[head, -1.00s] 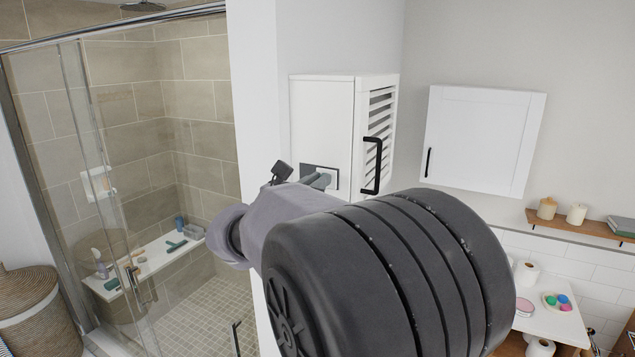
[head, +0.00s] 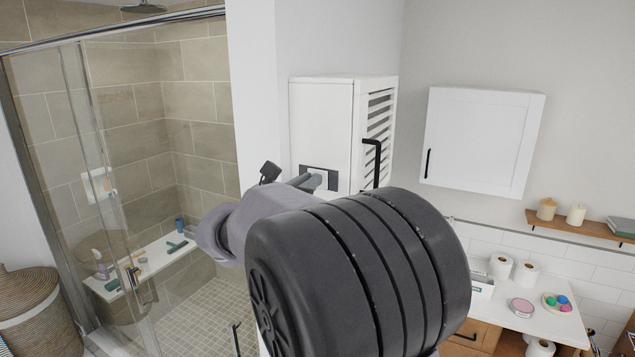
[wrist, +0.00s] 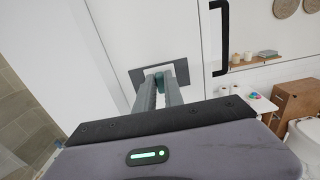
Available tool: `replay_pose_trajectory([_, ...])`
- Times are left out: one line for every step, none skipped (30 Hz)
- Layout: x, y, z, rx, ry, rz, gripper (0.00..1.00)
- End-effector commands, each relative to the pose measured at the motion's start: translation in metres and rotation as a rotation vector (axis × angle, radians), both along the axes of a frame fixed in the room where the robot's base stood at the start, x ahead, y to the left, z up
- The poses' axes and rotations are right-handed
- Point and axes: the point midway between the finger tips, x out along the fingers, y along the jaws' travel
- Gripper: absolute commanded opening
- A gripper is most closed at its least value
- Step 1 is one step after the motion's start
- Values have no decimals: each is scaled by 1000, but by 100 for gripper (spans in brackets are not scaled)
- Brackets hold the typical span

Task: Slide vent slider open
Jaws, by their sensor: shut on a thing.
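The vent slider is set in the side of a white cabinet (head: 322,120). It has a dark plate (head: 333,183) with a lighter white sliding piece (head: 321,176). In the wrist view the dark plate (wrist: 137,76) shows straight ahead, with a small teal knob (wrist: 160,84) on the slider. My gripper (head: 305,182) reaches the slider from the front. In the wrist view its two grey fingers are shut on the knob, one on each side. The fingers partly hide the knob and the plate.
The cabinet's louvred door with a black handle (head: 377,162) is just right of the slider. A glass shower screen (head: 105,200) stands at left. A white wall cabinet (head: 480,140) and a counter (head: 535,318) are at right. My arm hides the middle foreground.

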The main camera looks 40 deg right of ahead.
Motion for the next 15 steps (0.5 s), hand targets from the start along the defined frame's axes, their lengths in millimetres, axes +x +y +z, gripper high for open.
replay_pose_trajectory([8,4,2,0,0,2,0])
replay_pose_trajectory([13,6,2,0,0,2,0])
replay_pose_trajectory([17,8,2,0,0,2,0])
replay_pose_trajectory([19,9,2,-1,-1,1,0])
replay_pose_trajectory([21,9,1,-1,-1,1,0])
replay_pose_trajectory([23,10,1,-1,-1,1,0])
replay_pose_trajectory([23,11,1,-1,-1,2,0])
replay_pose_trajectory([23,11,1,-1,-1,2,0])
replay_pose_trajectory([23,11,1,-1,-1,2,0])
replay_pose_trajectory([23,11,1,-1,-2,2,0])
replay_pose_trajectory([23,11,1,-1,-2,2,0])
replay_pose_trajectory([23,11,1,-1,-2,2,0])
replay_pose_trajectory([23,11,1,-1,-2,2,0])
replay_pose_trajectory([23,11,1,-1,-2,2,0])
replay_pose_trajectory([23,11,1,-1,-2,2,20])
